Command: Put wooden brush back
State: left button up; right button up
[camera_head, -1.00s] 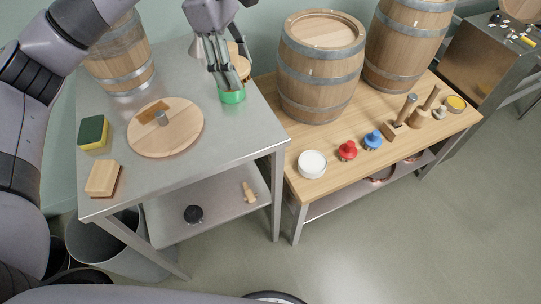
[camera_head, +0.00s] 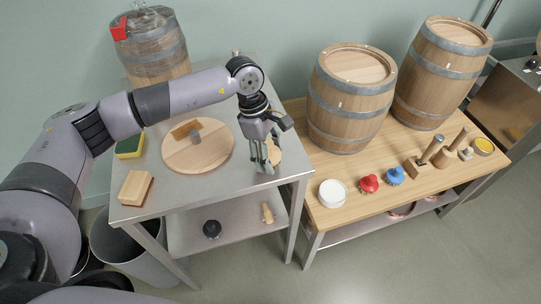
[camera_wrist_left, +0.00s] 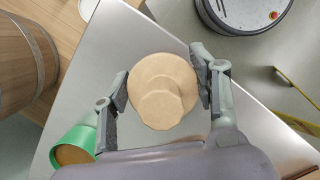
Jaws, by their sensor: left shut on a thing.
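A round wooden brush with a knob on top (camera_wrist_left: 160,88) sits between the fingers of my left gripper (camera_wrist_left: 163,85), which is shut on it. In the head view the brush (camera_head: 274,153) shows partly behind the fingers of the left gripper (camera_head: 266,160), over the front right part of the steel table (camera_head: 240,185). Its underside is hidden, and I cannot tell its height above the table. A green tub (camera_wrist_left: 72,148) stands close by in the wrist view. My right gripper is not in view.
A wooden table (camera_head: 335,218) adjoins on the right. A white jar (camera_head: 332,193), red brush (camera_head: 369,183), blue brush (camera_head: 394,175) and handled wooden tools (camera_head: 429,155) line its front. A barrel (camera_head: 350,98) stands behind. A round board (camera_head: 205,155) lies on the steel table.

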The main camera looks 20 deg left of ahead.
aim_at(265, 142)
pick_arm(q)
notch_tip(265, 142, down, 2)
jog(key=shift+f, duration=0.25)
jog(key=o, duration=1.1)
jog(key=shift+r, duration=0.1)
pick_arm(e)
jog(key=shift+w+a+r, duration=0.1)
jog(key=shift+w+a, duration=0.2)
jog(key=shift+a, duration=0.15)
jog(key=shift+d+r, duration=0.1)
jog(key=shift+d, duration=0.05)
pick_arm(q)
jog(key=shift+r+p, duration=0.3)
jog(key=b+v, duration=0.3)
jog(key=v, duration=0.7)
jog(key=shift+w+r, duration=0.1)
jog(key=shift+r, duration=0.1)
jog(key=shift+a+r, duration=0.15)
jog(key=shift+r, duration=0.45)
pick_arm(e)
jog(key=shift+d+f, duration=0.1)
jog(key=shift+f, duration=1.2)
